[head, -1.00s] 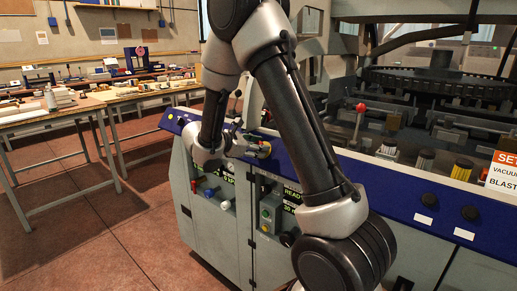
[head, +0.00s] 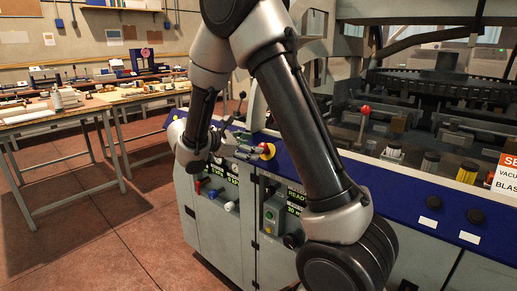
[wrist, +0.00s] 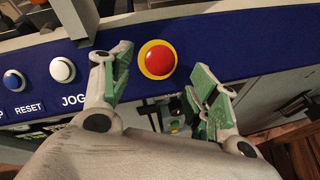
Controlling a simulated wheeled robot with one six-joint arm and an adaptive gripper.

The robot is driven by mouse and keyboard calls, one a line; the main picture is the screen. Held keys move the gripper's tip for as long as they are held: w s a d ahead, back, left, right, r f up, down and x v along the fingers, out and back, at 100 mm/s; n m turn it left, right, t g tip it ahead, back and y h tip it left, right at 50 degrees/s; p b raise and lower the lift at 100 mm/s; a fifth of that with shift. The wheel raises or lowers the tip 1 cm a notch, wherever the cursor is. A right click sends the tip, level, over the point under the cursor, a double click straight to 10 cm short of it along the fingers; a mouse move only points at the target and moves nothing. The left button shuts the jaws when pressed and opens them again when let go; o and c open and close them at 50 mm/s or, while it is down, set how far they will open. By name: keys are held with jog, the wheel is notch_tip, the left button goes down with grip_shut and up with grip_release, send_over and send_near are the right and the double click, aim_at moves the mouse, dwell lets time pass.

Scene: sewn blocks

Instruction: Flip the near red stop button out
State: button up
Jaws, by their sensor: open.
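The red stop button (wrist: 157,59) sits in a yellow ring on the blue panel strip (wrist: 220,45). In the wrist view it lies just beyond my gripper (wrist: 163,95), between the lines of its two green-padded fingers, and slightly nearer the left one. The fingers are apart with nothing between them. In the head view the red button with its yellow ring (head: 267,151) shows at the panel's near edge, just right of my gripper (head: 243,146). Whether a finger touches the button I cannot tell.
A white button (wrist: 62,70) marked JOG and a blue button (wrist: 13,80) marked RESET sit left of the stop button. A red-knobbed lever (head: 364,110) stands behind the panel. Workbenches (head: 60,112) stand to the left, with open floor between.

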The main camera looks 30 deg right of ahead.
jog(key=v, duration=0.6)
jog(key=shift+a, duration=0.15)
jog(key=s+d+f+m+g+y, duration=0.1)
jog(key=s+f+m+g+y, duration=0.15)
jog(key=s, duration=0.45)
jog(key=s+d+f+m+g+y, duration=0.1)
jog(key=s+m+g+y, duration=0.1)
jog(key=s+m+y, duration=0.35)
jog(key=s+d+r+m+t+y, duration=0.1)
jog(key=s+r+m+t+y, duration=0.1)
jog(key=s, duration=0.6)
jog(key=s+d+r+m+t+y, duration=0.1)
jog(key=s+r+m+t+y, duration=0.2)
jog(key=s+r+m, duration=0.3)
jog(key=shift+s+d+r+t+y, duration=0.3)
jog(key=shift+s+r+t, duration=0.45)
jog(key=shift+s, duration=0.3)
